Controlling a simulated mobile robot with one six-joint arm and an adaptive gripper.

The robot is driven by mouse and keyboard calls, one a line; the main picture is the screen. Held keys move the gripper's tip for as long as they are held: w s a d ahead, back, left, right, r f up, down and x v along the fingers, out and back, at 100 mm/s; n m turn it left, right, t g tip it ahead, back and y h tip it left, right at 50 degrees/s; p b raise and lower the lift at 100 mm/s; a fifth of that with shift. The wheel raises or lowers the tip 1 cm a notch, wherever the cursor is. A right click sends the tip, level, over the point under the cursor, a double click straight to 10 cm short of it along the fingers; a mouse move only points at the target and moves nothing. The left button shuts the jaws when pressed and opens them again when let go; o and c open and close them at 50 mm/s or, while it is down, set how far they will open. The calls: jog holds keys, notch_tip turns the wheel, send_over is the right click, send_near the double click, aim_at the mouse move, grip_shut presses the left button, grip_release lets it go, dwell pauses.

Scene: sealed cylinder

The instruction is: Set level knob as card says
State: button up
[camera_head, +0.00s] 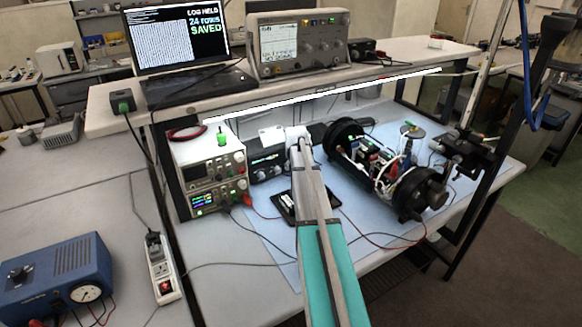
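A small black instrument box (266,163) with greenish lit marks and small knobs stands on the bench, right of the stacked white instruments. A white card-like piece (271,135) shows just above it; any writing on it is too small to read. I cannot tell which knob is the level knob or where it points. My arm reaches up from the bottom middle, and its white end joint is just right of the black box. My gripper's fingers do not show; the arm may hide them.
White instruments (212,172) with lit displays stand at left. An open black cylinder (385,165) with wiring lies at right on the blue mat (375,262). A shelf (400,62) carries a laptop (178,38) reading "LOG HELD 24 rows SAVED" and an oscilloscope (298,43). Cables cross the bench.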

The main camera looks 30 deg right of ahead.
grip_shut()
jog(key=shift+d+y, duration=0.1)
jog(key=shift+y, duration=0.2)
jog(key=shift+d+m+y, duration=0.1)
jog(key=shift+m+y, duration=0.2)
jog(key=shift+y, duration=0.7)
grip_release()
